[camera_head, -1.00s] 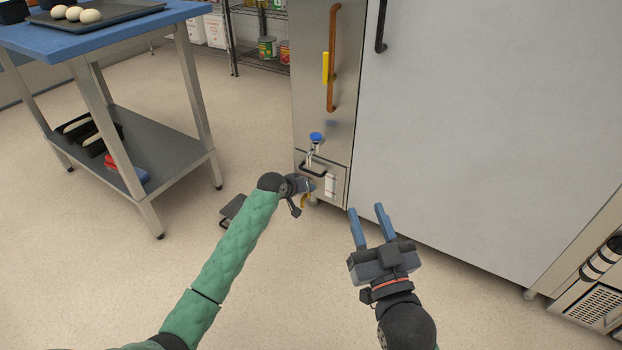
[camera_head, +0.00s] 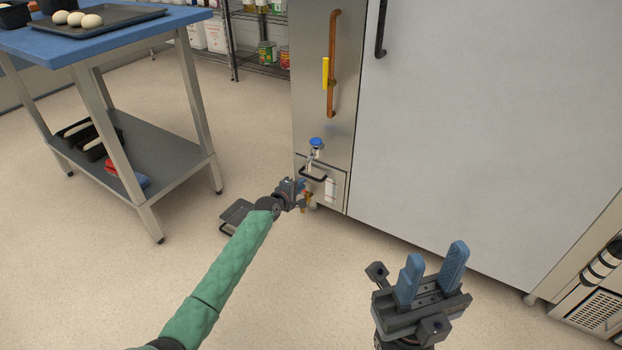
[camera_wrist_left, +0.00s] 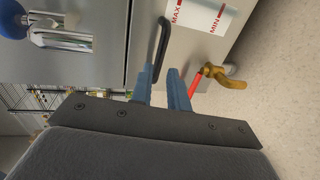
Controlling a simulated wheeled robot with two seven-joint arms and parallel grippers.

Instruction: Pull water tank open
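The water tank is a low steel drawer front (camera_head: 341,192) at the bottom of the narrow cabinet, with a black bar handle (camera_head: 313,177) and a white level strip. The left wrist view shows the handle (camera_wrist_left: 163,45) upright and the MAX/MIN strip (camera_wrist_left: 205,12) to its right. My left gripper (camera_head: 303,187) is at the drawer's lower left; in the wrist view its blue fingers (camera_wrist_left: 163,72) are apart, with the handle's near end by the gap between the tips. I cannot tell whether they touch it. My right gripper (camera_head: 437,252) is open and empty, away from the cabinet.
A blue-handled tap (camera_head: 316,145) sits just above the drawer. A brass valve with a red lever (camera_wrist_left: 222,77) is right of my left fingers. A grey pedal-like object (camera_head: 236,216) lies on the floor. A blue-topped table (camera_head: 120,38) stands left. Floor in front is clear.

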